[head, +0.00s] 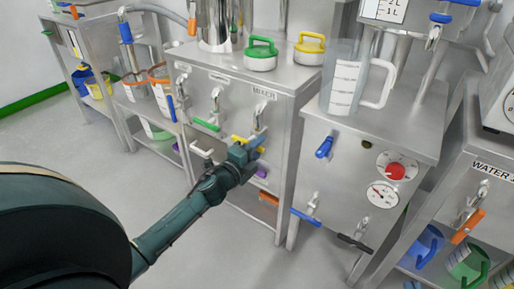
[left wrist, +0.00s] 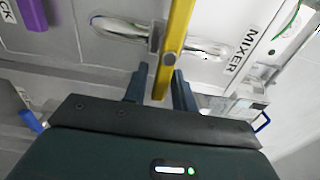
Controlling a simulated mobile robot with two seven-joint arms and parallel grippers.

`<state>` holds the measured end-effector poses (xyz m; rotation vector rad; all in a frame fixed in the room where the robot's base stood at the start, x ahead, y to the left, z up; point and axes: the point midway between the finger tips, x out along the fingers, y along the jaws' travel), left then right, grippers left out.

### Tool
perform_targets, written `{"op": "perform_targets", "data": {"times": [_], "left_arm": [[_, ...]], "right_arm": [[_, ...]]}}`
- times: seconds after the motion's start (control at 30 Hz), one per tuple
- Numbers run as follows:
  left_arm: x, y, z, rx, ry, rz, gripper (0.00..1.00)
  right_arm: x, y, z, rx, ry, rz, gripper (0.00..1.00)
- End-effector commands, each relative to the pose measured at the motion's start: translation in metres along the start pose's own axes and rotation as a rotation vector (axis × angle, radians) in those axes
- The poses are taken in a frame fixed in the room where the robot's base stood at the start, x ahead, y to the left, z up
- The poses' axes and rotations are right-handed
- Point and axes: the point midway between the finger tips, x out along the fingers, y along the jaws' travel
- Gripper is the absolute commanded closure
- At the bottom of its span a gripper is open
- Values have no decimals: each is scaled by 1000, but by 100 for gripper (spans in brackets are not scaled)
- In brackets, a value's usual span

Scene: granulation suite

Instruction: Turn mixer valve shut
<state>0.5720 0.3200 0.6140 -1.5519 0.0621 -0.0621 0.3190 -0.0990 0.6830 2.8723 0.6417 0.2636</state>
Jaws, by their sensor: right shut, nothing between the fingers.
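The mixer valve (head: 259,116) hangs on the steel cabinet front below the MIXER label (head: 265,92). Its yellow lever (head: 240,140) lies across the valve body, partly hidden by my left gripper (head: 246,157). In the left wrist view the yellow lever (left wrist: 177,30) crosses the metal valve body (left wrist: 120,30) beside the MIXER label. My left gripper (left wrist: 161,88) has its two fingers on either side of the lever, with a gap showing on the left side. It looks open around the lever. My right gripper is not in view.
A green-handled valve (head: 208,125) is left of the mixer valve, with a blue-handled one (head: 171,108) further left. A measuring jug (head: 345,88) stands on the neighbouring cabinet at right, which carries a red knob (head: 396,171). Floor is clear in front.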

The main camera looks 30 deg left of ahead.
Motion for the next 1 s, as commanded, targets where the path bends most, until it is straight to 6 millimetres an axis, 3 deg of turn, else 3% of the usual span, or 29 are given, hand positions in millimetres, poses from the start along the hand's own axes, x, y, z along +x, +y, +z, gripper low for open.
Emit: {"op": "perform_targets", "data": {"times": [0.1,0.47,1.0], "left_arm": [[0,0,0,-1,-1,0,64],[-9,0,0,-4,0,2,64],[-113,0,0,-3,-2,3,64]], "right_arm": [[0,0,-1,2,2,3,100],[2,2,-4,6,2,10,100],[1,11,1,28,-119,26,100]]}}
